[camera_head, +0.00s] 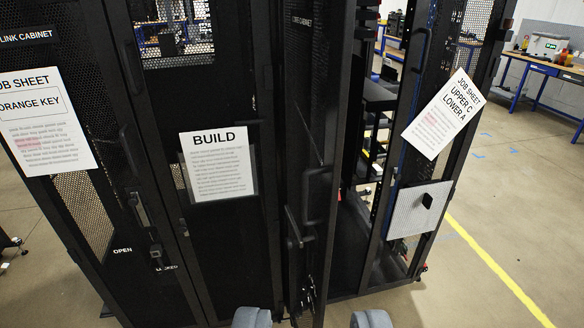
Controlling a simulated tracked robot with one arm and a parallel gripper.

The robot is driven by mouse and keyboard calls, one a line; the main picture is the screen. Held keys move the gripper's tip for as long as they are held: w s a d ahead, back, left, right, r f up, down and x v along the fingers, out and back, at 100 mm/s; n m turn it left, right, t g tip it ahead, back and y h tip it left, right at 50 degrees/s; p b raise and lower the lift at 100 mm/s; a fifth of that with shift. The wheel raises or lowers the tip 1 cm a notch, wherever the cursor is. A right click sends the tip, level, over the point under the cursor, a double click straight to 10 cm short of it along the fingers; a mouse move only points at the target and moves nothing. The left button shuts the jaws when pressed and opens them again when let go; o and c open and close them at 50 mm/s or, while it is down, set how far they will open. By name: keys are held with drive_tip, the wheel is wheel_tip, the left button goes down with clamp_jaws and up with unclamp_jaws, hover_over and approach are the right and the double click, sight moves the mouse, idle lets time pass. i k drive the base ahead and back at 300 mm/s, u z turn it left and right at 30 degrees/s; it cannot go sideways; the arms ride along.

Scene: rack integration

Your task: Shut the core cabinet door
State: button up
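The core cabinet door (300,120) is a tall black door in the middle, with a small label near its top that seems to read "CORE CABINET". It stands open and is seen at a steep angle. A lever handle (293,228) and a latch are on its lower part. To its right the dark cabinet interior (350,225) shows, with shelves and rails. My gripper (310,319) shows as two grey fingertips at the bottom edge, wide apart, one on each side of the door's lower part. Nothing is seen between them in their grip; contact with the door cannot be told.
The link cabinet (118,215) stands left, with a job sheet (45,120) and "OPEN" and "LOCKED" marks. A BUILD sheet (218,165) hangs beside it. A tilted job sheet (443,114) and a grey panel (418,210) are at right. Floor (500,220) is clear right; workbenches stand behind.

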sight(319, 257)
drive_tip(key=u, duration=0.1)
drive_tip(key=i, duration=1)
drive_tip(key=z, duration=0.1)
